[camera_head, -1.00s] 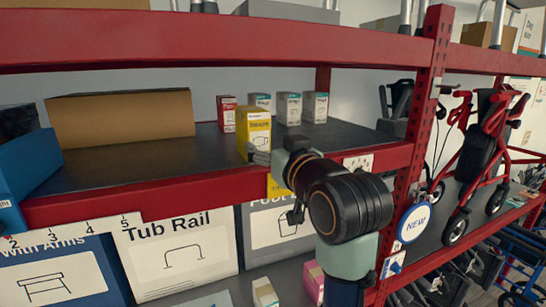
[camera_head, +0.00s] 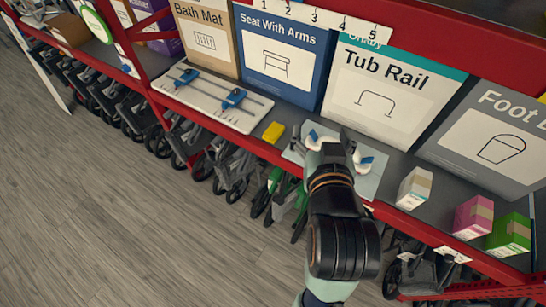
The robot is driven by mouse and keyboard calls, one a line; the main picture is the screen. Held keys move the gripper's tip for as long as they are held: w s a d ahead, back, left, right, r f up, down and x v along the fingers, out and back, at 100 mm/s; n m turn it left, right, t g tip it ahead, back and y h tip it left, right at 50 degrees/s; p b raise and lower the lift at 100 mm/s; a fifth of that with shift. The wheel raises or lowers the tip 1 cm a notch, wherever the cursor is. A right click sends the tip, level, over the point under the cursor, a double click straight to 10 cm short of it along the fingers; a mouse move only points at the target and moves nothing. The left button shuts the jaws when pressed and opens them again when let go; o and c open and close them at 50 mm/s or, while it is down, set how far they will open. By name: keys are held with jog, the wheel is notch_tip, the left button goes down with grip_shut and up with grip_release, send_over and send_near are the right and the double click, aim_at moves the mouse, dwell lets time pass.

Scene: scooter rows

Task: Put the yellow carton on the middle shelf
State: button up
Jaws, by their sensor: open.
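A small yellow block (camera_head: 273,132) lies on the dark lower shelf, left of my gripper and near the shelf's red front edge. The larger yellow carton with a printed label, visible earlier on the shelf above, cannot be made out now; only a sliver of yellow (camera_head: 543,98) shows at the right edge, and I cannot tell what it is. My gripper (camera_head: 338,148) is open, pointing inward over a pale blue panel on the lower shelf, with nothing visibly held. The arm hides part of that panel.
Large boxes marked Tub Rail (camera_head: 385,95) and Seat With Arms (camera_head: 283,62) line the back. A white board with blue clamps (camera_head: 212,98) lies left. White (camera_head: 414,187), pink (camera_head: 472,216) and green (camera_head: 508,235) cartons stand right. Walkers (camera_head: 200,150) are below; the floor is open.

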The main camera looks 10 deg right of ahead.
jog(key=s+a+f+n+y, duration=0.1)
jog(key=s+a+f, duration=0.1)
jog(key=a, duration=0.3)
jog(key=s+a+f+n+y, duration=0.1)
jog(key=s+a+f, duration=0.1)
jog(key=a+f, duration=0.2)
jog(key=s+a+f+n+g+y, duration=0.1)
jog(key=s+a+f+y, duration=0.1)
jog(key=a, duration=0.5)
jog(key=shift+s+f, duration=0.4)
jog(key=shift+f, duration=0.5)
